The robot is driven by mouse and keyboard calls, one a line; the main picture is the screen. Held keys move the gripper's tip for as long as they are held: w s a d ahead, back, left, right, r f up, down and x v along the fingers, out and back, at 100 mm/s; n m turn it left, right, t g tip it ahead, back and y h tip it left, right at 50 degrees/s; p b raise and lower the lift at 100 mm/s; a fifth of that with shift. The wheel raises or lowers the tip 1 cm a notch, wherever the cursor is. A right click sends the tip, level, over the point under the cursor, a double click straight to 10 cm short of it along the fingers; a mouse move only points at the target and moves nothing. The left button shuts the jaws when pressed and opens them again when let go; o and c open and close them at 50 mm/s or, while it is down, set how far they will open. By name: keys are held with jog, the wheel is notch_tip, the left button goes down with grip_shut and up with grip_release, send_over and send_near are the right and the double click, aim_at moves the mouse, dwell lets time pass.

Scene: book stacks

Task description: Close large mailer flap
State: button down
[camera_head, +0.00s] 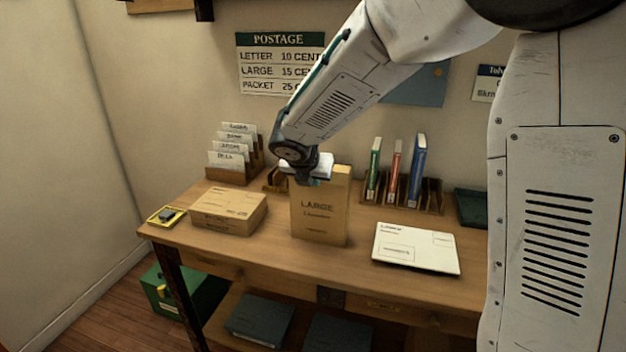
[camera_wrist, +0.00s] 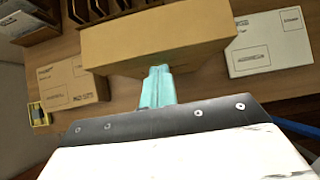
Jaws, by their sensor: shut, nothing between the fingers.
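The large mailer (camera_head: 319,219) is a tan upright packet marked LARGE, standing in the middle of the wooden desk. Its upper part (camera_head: 337,172) shows just right of my gripper; the gripper hides the upper left, so I cannot tell how far the flap is folded. In the wrist view the mailer is a broad tan face (camera_wrist: 155,38) across the top middle. My gripper (camera_head: 309,181) is at the mailer's top edge, pointing down. Its teal fingers (camera_wrist: 158,74) are together with nothing between them, and overlap the mailer's near edge in the wrist view. Contact is unclear.
A tan parcel (camera_head: 228,210) and a yellow tray (camera_head: 166,216) lie left on the desk (camera_head: 285,257). A white envelope (camera_head: 416,248) lies right. Behind stand a card rack (camera_head: 235,172) and a rack of coloured books (camera_head: 403,201). Bare desk shows between parcel and mailer.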

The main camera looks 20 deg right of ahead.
jog(key=shift+w+d+f, duration=0.3)
jog(key=shift+w+f, duration=0.05)
jog(key=shift+f, duration=0.15)
jog(key=shift+r, duration=0.15)
